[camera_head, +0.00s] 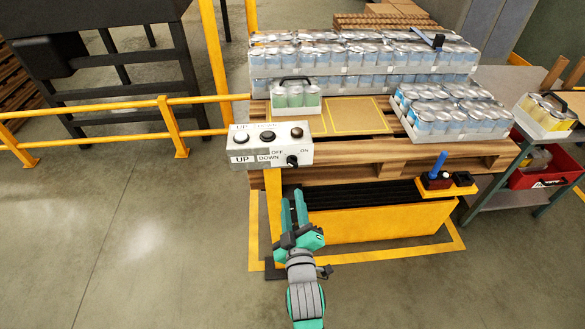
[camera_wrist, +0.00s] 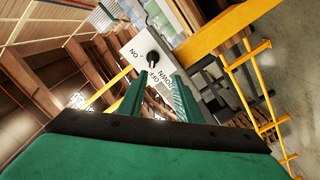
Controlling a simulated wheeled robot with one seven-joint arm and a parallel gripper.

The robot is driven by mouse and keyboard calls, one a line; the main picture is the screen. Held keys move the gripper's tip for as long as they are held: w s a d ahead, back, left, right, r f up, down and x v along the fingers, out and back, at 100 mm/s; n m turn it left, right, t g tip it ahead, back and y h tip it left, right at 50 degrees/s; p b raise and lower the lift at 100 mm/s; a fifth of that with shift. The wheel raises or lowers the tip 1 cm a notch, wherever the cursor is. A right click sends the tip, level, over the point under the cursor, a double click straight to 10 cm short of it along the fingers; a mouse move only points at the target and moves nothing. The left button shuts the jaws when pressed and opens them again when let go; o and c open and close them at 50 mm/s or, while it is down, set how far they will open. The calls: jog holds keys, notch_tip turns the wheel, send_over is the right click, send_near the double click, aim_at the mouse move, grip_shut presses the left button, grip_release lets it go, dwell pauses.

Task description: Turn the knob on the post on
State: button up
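A white control box (camera_head: 262,159) sits on top of a yellow post (camera_head: 274,200). Its front has a black knob (camera_head: 292,161) at the lower right, with OFF and ON labels above it. I cannot tell which label the knob points to. My gripper (camera_head: 293,193) is below and in front of the box, fingers pointing up toward it, apart from the knob. In the wrist view the knob (camera_wrist: 153,57) shows just beyond the fingertips, roughly between them. The fingers of my gripper (camera_wrist: 160,80) are spread with nothing between them.
A wooden pallet (camera_head: 350,160) with can packs (camera_head: 365,60) stands behind the box, on a yellow lift (camera_head: 385,223). A yellow railing (camera_head: 110,107) runs left. A side table (camera_head: 520,195) with a red bin (camera_head: 548,170) is at right. The floor at left is clear.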

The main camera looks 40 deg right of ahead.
aim_at(292, 166)
jog(key=shift+h, duration=0.3)
jog(key=x, duration=0.8)
jog(key=d+r+x, duration=0.1)
jog(key=x, duration=0.3)
jog(key=shift+s, duration=0.15)
jog(key=shift+c, duration=0.7)
jog(key=c, duration=0.6)
